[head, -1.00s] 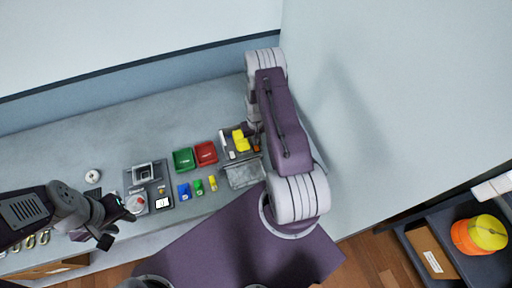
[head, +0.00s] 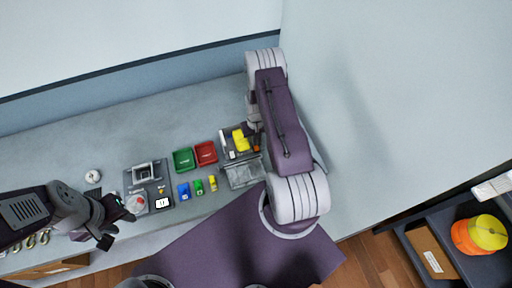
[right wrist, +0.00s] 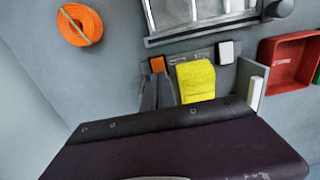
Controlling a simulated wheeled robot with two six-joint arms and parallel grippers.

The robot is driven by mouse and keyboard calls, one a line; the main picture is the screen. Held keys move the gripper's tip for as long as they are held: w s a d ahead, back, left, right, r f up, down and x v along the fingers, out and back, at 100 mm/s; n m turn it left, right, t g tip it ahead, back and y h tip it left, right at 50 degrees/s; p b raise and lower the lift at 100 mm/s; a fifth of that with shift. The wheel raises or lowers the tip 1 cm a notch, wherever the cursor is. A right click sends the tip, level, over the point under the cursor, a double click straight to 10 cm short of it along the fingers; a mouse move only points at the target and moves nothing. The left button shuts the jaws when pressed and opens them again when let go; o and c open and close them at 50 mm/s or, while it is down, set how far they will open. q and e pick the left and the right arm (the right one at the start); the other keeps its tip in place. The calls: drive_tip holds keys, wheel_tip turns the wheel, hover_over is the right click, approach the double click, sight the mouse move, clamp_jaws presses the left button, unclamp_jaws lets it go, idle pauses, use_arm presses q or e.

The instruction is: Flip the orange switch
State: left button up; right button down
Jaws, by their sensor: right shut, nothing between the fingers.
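The orange switch (right wrist: 157,64) shows in the right wrist view on a grey panel, left of a yellow block-like piece (right wrist: 195,80). My right gripper (right wrist: 156,84) is shut and empty, its grey fingertips close below the orange switch; I cannot tell whether they touch it. In the head view my right arm hides most of that gripper, and a small orange patch (head: 257,148) shows beside the arm. A white switch (right wrist: 227,52) sits to the right of the orange one. My left gripper (head: 118,224) looks open and empty at the front left of the counter.
A red tray (head: 206,153) and a green tray (head: 183,159) stand left of the panel. Small blue, green and yellow blocks (head: 198,187) lie in front of them. An orange coil (right wrist: 80,25) lies at upper left in the right wrist view. The counter's back strip is clear.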

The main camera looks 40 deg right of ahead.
drive_tip(key=shift+f+b, duration=0.85)
drive_tip(key=shift+f, duration=0.05)
drive_tip(key=shift+r, duration=0.1)
wheel_tip(320, 180, up, 8)
drive_tip(key=p, duration=0.6)
idle(0.4)
